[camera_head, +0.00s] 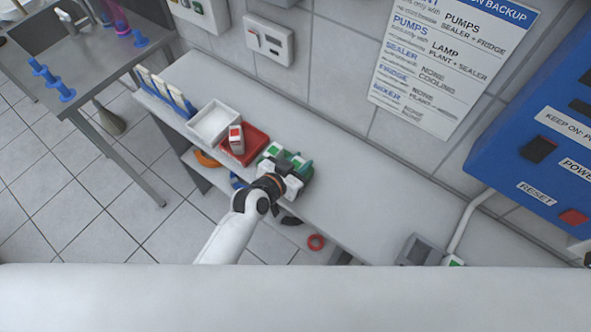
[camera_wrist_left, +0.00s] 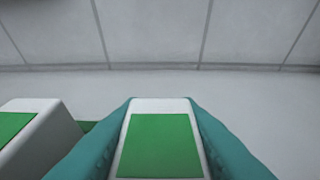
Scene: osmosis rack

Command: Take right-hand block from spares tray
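My left gripper (camera_head: 297,166) is over the green spares tray on the bench in the head view, and its arm hides part of the tray. In the left wrist view its two teal fingers (camera_wrist_left: 160,112) lie against both sides of a white block with a green top, the right-hand block (camera_wrist_left: 160,145). A second block of the same kind, the left-hand block (camera_wrist_left: 28,135), stands apart to the left; it also shows in the head view (camera_head: 271,150). I cannot tell whether the held block is clear of the tray. My right gripper is not in view.
A red tray (camera_head: 258,136) with a red-and-white block (camera_head: 236,139) and a white tray (camera_head: 213,122) stand left of the gripper. The bench (camera_head: 365,205) is clear to the right, up to a grey box (camera_head: 418,250). A tiled wall runs behind.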

